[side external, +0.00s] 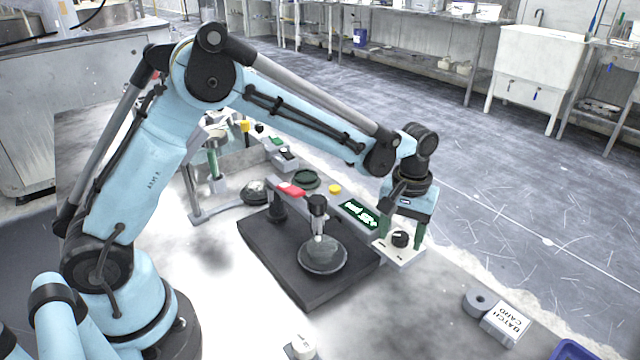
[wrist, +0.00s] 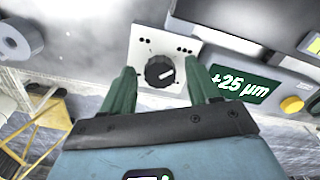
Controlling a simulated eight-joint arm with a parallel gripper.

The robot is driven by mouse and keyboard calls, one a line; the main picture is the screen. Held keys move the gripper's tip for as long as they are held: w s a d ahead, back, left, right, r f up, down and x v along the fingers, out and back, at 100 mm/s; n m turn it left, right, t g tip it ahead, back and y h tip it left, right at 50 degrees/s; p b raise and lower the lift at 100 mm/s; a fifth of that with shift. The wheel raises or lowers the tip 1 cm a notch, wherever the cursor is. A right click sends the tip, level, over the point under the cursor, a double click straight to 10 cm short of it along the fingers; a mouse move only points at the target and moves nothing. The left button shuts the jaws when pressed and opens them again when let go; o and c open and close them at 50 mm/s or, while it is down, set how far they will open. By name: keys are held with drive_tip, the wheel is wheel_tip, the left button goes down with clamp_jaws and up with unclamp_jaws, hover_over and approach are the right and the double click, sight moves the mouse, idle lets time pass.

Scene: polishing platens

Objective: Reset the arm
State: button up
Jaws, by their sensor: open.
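My gripper (side external: 402,232) is open, with its two green fingers pointing down on either side of a black knob (side external: 400,239) on a small white plate (side external: 404,254). The wrist view shows the knob (wrist: 159,71) between the open fingertips (wrist: 160,84), with a visible gap on each side. The fingers do not appear to touch the knob. My arm reaches out across the bench from the left in the side external view.
A dark block (side external: 290,272) carries a round platen (side external: 322,256) left of my gripper. A green display (wrist: 240,84) reads +25 µm, beside a yellow button (wrist: 292,104). A grey ring (side external: 478,301) and a "BATCH CARD" block (side external: 506,323) lie at the front right.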

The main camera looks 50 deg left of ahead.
drive_tip(key=shift+n, duration=2)
drive_tip(key=shift+m, duration=0.3)
drive_tip(key=m, duration=1.1)
